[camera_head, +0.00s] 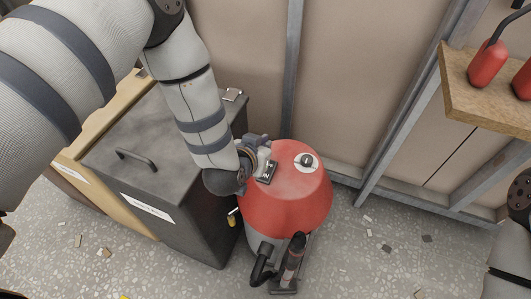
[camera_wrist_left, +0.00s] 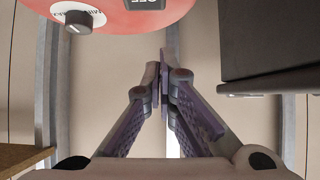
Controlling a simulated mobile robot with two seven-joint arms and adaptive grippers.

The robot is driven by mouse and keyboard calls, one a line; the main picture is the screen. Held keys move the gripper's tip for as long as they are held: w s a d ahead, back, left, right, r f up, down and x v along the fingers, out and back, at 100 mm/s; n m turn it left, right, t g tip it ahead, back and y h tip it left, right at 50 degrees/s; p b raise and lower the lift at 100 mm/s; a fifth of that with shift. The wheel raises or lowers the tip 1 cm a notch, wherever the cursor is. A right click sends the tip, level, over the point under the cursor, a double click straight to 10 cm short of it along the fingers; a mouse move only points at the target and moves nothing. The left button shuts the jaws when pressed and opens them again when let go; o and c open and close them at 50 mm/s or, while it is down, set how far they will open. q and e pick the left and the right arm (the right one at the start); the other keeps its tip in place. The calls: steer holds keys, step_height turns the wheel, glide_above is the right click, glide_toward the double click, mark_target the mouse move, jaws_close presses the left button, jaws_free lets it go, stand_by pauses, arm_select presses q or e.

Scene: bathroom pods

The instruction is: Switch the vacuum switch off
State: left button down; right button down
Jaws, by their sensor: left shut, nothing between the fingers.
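The red vacuum (camera_head: 305,200) stands on the floor in the middle of the head view. Its top carries a dark switch (camera_head: 267,172) and, to the right, a black knob on a white disc (camera_head: 306,161). In the left wrist view the switch plate (camera_wrist_left: 150,3) is cut off by the top edge, with upside-down "OFF" lettering; the knob (camera_wrist_left: 78,24) is at upper left. My left gripper (camera_wrist_left: 163,75) is shut and empty, its tips below the red body in that view. In the head view the left gripper (camera_head: 258,143) is just behind the switch; contact cannot be told. My right gripper is out of view.
A dark grey bin (camera_head: 140,150) with a handle and label stands close left of the vacuum. A wooden shelf (camera_head: 480,115) with red bottles is at upper right. A panelled wall (camera_head: 350,70) stands behind. Small debris lies on the speckled floor (camera_head: 390,265).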

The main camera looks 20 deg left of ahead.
arm_select(q)
step_height(320, 180, down, 3)
steer(key=shift+w+f, duration=0.1)
steer(key=shift+f, duration=0.1)
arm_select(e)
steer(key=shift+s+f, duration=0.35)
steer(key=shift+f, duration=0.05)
arm_select(q)
steer(key=shift+w+f+b, duration=0.4)
steer(key=shift+w+f, duration=0.05)
steer(key=shift+f, duration=0.3)
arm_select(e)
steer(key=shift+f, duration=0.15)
arm_select(q)
steer(key=shift+r, duration=0.15)
steer(key=shift+s+r, duration=0.1)
steer(key=shift+s, duration=0.1)
steer(key=shift+s+r+p, duration=0.2)
steer(key=shift+s+p, duration=0.2)
steer(key=shift+p, duration=0.05)
steer(key=shift+s+f, duration=0.1)
steer(key=shift+s, duration=0.05)
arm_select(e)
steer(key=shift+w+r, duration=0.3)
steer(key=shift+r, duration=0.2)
